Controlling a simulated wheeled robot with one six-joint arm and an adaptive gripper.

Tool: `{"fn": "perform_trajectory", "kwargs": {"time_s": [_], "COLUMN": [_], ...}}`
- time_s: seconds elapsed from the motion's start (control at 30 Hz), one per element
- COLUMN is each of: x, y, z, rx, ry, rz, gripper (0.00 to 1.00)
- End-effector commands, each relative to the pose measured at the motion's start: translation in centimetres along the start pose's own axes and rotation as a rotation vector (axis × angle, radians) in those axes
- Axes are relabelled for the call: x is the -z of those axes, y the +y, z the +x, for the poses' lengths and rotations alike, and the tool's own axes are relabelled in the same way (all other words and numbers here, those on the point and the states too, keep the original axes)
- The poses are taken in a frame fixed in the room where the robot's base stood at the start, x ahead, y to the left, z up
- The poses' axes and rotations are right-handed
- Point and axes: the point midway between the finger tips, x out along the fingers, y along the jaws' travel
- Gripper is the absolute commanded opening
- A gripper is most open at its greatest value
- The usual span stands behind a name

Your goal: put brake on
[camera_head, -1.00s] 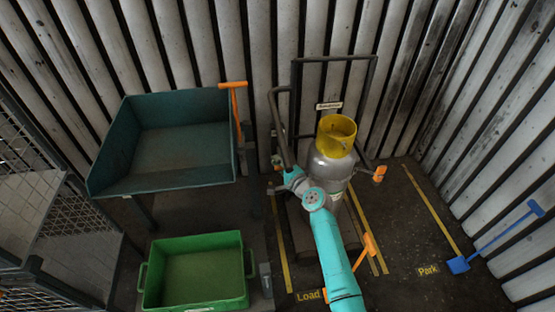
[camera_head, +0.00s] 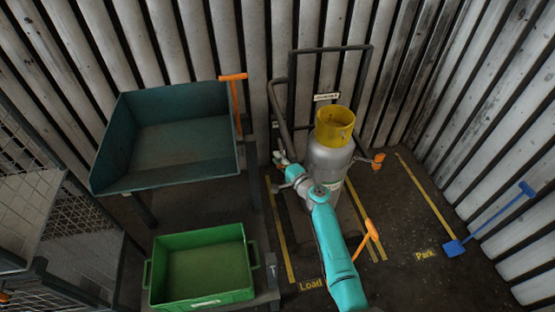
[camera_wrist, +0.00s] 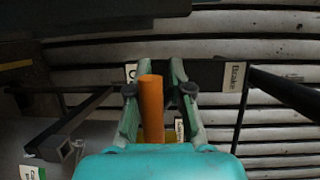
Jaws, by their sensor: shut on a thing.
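A dark-framed trolley (camera_head: 368,75) carries a grey gas cylinder (camera_head: 328,162) with a yellow collar (camera_head: 335,125). My gripper (camera_head: 283,162) is low at the trolley's left side in the head view. In the wrist view my gripper (camera_wrist: 160,82) is shut on an upright orange handle (camera_wrist: 152,108), which stands between its two fingers. A label reading "Brake" (camera_wrist: 235,76) is on a dark bar just right of the fingers. In the head view the held handle is too small or hidden to make out clearly.
A teal bin (camera_head: 180,150) with an orange T-handle (camera_head: 235,100) and a green crate (camera_head: 200,275) stand left. An orange lever (camera_head: 371,231) is by my arm, another orange piece (camera_head: 378,158) at the trolley's right.

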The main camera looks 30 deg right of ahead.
Motion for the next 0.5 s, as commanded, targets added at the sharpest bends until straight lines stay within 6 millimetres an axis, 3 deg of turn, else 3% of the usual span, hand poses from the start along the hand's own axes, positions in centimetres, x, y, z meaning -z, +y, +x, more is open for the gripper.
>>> {"fn": "perform_trajectory", "kwargs": {"time_s": [0.03,0.5], "x": [-0.20,0.30], "y": [1.33,1.88], "z": [-0.37,-0.16], "rx": [-0.008,0.063], "ry": [-0.003,-0.002], "rz": [0.007,-0.024], "gripper": [0.00,0.00]}}
